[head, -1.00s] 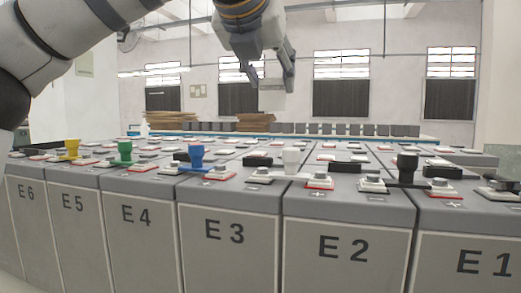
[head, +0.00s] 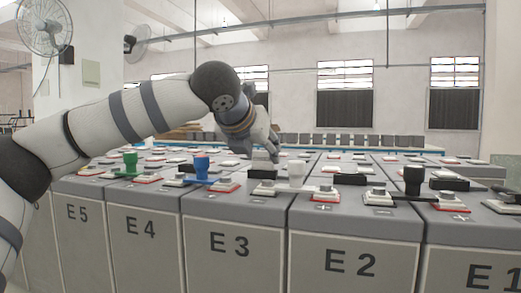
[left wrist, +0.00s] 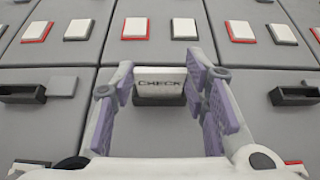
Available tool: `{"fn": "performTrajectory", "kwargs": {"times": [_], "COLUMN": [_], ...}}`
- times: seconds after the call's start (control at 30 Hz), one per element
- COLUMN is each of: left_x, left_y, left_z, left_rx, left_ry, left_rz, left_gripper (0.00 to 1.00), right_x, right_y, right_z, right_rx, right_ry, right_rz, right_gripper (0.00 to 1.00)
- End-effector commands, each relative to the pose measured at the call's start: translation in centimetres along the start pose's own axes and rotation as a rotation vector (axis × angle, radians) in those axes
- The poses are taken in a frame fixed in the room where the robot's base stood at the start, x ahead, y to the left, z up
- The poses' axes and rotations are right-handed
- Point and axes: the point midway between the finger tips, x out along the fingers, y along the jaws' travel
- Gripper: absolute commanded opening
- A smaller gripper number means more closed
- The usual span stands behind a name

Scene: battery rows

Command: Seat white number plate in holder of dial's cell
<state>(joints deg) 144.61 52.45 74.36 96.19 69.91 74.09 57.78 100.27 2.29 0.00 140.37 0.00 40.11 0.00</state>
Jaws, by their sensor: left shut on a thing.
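My left gripper (head: 268,152) is low over the cell tops in the head view, above the black holder (head: 262,174) on the E3 cell. The plate is level between the fingertips, over a grey cell top. I cannot make out a dial. My right gripper is not in view.
Green (head: 130,162), blue (head: 201,168), white (head: 296,172) and black (head: 413,180) knobs stand up along the front row of cells. Another black holder (left wrist: 22,94) is left in the wrist view, and one (left wrist: 294,96) is right. White and red-edged pads dot the tops.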

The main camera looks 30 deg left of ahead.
Motion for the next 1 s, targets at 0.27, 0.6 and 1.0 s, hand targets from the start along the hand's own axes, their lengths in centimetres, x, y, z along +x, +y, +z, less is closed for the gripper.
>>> {"fn": "performTrajectory", "kwargs": {"times": [0.27,0.6,1.0], "left_x": [0.1,-1.7,-11.2], "left_y": [0.0,-0.1,0.0], "left_z": [-0.2,0.3,0.2], "left_rx": [0.000,0.000,0.000], "left_ry": [0.001,-0.003,-0.002], "left_rz": [0.000,-0.002,0.000], "left_gripper": [0.61,0.61,0.61], "right_x": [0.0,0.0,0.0], "right_y": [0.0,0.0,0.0], "right_z": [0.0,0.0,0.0], "right_rx": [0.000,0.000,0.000], "right_ry": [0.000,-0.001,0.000], "right_rz": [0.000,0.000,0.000], "right_gripper": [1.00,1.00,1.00]}}
